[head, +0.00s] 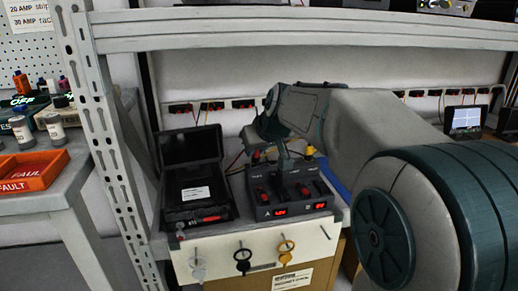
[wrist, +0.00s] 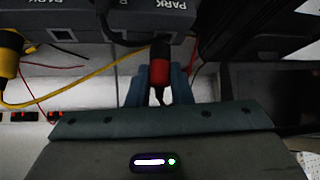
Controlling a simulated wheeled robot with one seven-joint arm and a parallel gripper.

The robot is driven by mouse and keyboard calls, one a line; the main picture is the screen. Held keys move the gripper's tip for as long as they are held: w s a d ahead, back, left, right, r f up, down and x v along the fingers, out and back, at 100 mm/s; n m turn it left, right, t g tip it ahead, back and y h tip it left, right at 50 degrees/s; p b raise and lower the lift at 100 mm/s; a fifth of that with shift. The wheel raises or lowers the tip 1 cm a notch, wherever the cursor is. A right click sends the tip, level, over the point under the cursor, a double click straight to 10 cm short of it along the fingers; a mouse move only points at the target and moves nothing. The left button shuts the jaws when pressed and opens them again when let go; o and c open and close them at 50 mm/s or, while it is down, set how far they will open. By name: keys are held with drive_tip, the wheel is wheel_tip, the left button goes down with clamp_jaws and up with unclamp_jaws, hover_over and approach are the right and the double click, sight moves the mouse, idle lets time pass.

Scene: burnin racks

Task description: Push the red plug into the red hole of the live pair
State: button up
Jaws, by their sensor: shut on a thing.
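My gripper (wrist: 161,88) is shut on the red plug (wrist: 160,68), which sits between the two teal fingers in the wrist view. In the head view my gripper (head: 285,168) is over the back part of a dark instrument box (head: 290,210). The box has red lit displays marked A and B on its front. The plug in my grip is hard to make out in the head view. A yellow plug (wrist: 9,55) with a yellow lead shows at the left of the wrist view. I cannot tell the red hole or which pair is live.
An open black case (head: 192,190) stands left of the box on the bench. Silver, black and yellow hooks or keys hang at the bench front. A metal upright (head: 105,130) and an overhead shelf (head: 300,28) bound the space. A red fault tray (head: 32,170) is far left.

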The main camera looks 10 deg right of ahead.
drive_tip(key=shift+d, duration=0.25)
drive_tip(key=o, duration=1)
drive_tip(key=shift+c, duration=0.2)
drive_tip(key=shift+o, duration=0.8)
drive_tip(key=shift+a, duration=0.1)
drive_tip(key=shift+o, duration=1.1)
drive_tip(key=shift+r+p, duration=2.25)
drive_tip(key=shift+r, duration=0.5)
